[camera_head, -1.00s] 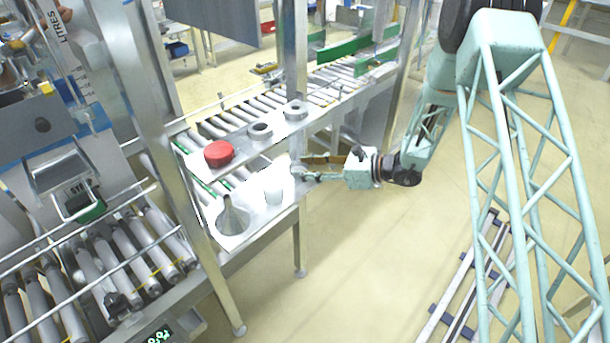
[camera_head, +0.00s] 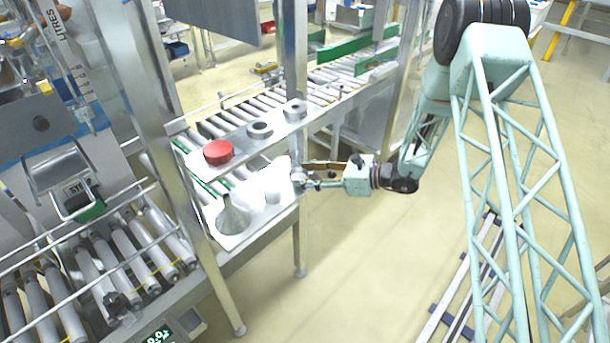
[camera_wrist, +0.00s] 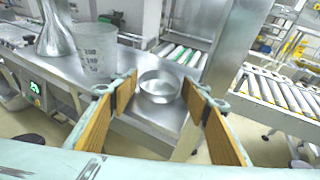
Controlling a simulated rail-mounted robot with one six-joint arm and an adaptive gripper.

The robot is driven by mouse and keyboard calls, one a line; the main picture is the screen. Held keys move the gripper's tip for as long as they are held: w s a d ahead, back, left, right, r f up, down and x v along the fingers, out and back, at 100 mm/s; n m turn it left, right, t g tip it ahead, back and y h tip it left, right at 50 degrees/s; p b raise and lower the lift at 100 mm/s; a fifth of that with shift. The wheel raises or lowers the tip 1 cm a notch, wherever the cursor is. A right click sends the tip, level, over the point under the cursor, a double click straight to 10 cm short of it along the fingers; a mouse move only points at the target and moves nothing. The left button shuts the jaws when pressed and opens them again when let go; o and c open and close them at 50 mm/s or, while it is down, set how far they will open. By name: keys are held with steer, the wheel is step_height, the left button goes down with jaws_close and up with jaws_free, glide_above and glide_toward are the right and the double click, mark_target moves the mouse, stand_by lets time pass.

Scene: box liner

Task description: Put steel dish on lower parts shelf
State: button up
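The steel dish (camera_wrist: 158,90), a shallow round silver bowl, shows between my fingertips in the wrist view, over the corner of the lower parts shelf. My gripper (camera_wrist: 160,86) has its two brown-padded fingers against opposite sides of the dish, and looks shut on it. Whether the dish's base touches the shelf is hard to tell. In the head view my gripper (camera_head: 300,178) is at the right end of the lower shelf (camera_head: 250,234), where the dish is too small and bright to make out.
A measuring beaker (camera_wrist: 97,50) and a steel funnel (camera_wrist: 56,35) stand on the lower shelf, left of the dish. The upper shelf above holds a red round part (camera_head: 218,152) and two grey rings (camera_head: 260,130). A steel post (camera_wrist: 232,50) rises close by on the right.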

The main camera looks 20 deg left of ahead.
steer(key=shift+o, duration=1.1)
steer(key=shift+r, duration=0.2)
steer(key=v, duration=1.2)
steer(key=shift+r, duration=0.1)
